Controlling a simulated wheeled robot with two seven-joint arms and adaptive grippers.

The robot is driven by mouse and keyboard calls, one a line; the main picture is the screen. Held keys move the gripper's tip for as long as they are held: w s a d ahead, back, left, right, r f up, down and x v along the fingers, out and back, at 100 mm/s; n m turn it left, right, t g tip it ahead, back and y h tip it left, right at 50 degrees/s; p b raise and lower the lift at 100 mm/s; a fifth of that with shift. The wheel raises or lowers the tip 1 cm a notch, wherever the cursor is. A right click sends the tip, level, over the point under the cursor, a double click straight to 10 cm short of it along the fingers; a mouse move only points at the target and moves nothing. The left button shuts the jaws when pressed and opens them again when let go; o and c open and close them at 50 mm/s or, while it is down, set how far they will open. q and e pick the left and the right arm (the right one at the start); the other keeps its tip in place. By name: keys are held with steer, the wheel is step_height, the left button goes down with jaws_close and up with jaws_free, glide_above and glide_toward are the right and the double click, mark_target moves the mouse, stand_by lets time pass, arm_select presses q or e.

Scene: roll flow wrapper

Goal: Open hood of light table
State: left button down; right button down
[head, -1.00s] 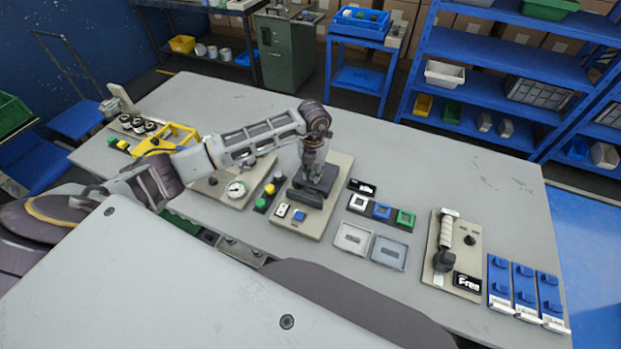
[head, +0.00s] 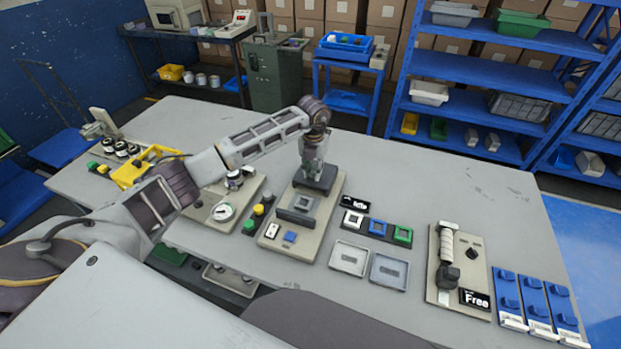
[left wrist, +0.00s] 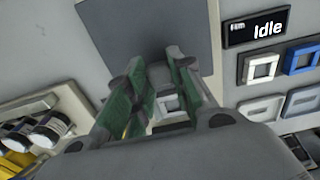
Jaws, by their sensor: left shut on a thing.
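The light table (head: 272,243) is a beige base plate in the middle of the table, with a small grey frame (head: 303,203) and a dark bar on it. In the left wrist view the green-padded fingers (left wrist: 160,92) are in front of a dark grey panel (left wrist: 150,35). My right gripper is not in view.
Right of the light table are a black display (head: 355,203), a row of framed buttons (head: 378,228) and two shallow trays (head: 349,258). A gauge plate (head: 224,211) and yellow and green buttons (head: 254,217) stand close on the left. The table behind the hood is clear.

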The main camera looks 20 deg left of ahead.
arm_select(q)
steer(key=shift+w, duration=0.35)
steer(key=c, duration=1.2)
jaws_free()
steer(key=shift+c, duration=0.2)
steer(key=shift+r, duration=0.15)
step_height(320, 180, up, 12)
steer(key=shift+f, duration=0.2)
